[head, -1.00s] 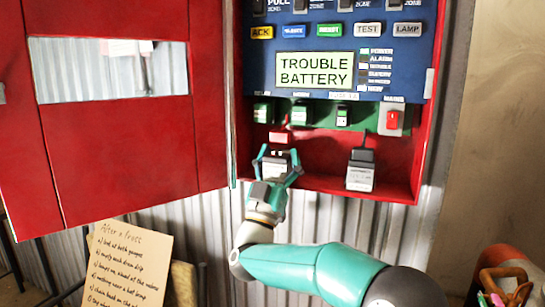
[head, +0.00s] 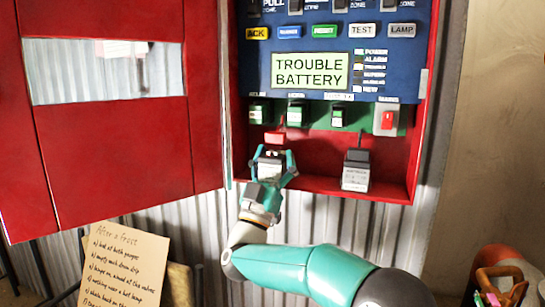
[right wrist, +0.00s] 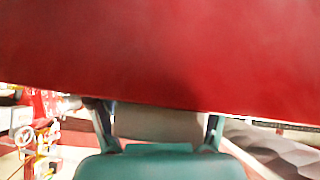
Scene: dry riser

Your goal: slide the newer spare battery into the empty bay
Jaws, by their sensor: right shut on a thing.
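My right gripper (head: 274,166) is at the lower left of the red cabinet's bottom compartment. Its teal fingers are shut on a grey battery (head: 269,158), whose lower part they hide. In the right wrist view, a grey block, the battery (right wrist: 160,125), sits between the two fingers (right wrist: 158,135). A second battery (head: 355,178), grey with a pale label and a dark top, stands upright at the compartment's right. A red connector (head: 275,138) hangs just above the held battery. I cannot tell whether the held battery rests on the compartment floor. My left gripper is not in view.
The open red door (head: 110,150) fills the left side. The blue panel (head: 400,60) above reads TROUBLE BATTERY, with a red mains switch (head: 388,120) below it. A red surface (right wrist: 160,50) lies close across the right wrist view. The compartment floor between the batteries is clear.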

